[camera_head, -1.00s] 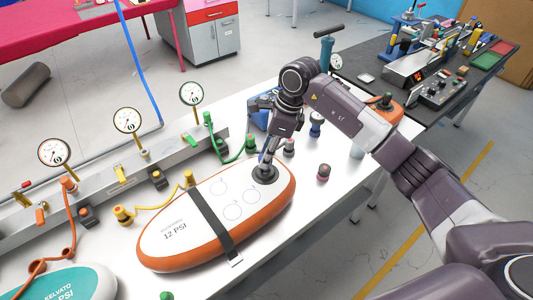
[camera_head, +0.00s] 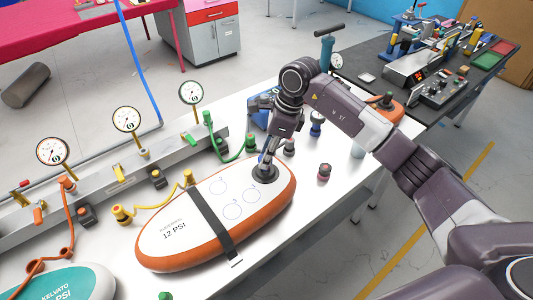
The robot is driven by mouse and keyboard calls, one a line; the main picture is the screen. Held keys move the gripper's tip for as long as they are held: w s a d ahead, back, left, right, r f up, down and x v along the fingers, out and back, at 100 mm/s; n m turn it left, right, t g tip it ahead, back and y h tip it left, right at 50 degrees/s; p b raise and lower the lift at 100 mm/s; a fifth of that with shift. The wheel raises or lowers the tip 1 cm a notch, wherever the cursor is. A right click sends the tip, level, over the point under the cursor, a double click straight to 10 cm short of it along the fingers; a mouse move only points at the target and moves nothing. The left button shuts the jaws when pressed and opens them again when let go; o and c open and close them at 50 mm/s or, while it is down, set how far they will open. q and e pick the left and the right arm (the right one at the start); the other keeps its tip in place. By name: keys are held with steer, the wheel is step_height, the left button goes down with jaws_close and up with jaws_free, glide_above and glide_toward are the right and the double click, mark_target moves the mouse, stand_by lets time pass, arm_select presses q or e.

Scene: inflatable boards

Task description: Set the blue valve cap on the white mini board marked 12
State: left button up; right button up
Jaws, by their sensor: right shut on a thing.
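The white mini board marked 12 PSI (camera_head: 185,222), with an orange rim and a dark strap across it, lies on the white table. My right gripper (camera_head: 265,168) points down over the board's far right end, at the dark round valve (camera_head: 265,174). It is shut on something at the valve. The fingers and valve overlap, so the held thing is mostly hidden; a small bluish part shows between them. My left gripper is not in view.
A teal board (camera_head: 70,284) lies at lower left. A grey manifold with gauges (camera_head: 127,120) runs along the left, with yellow and green hoses. A dark bench (camera_head: 445,75) stands at right.

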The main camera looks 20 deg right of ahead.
steer(key=shift+f+b, duration=0.85)
steer(key=shift+f, duration=0.25)
steer(key=o, duration=1.2)
steer(key=shift+c, duration=0.2)
steer(key=shift+r, duration=0.15)
steer(key=v, duration=1.1)
steer(key=shift+r, duration=0.35)
steer(key=shift+d, duration=0.15)
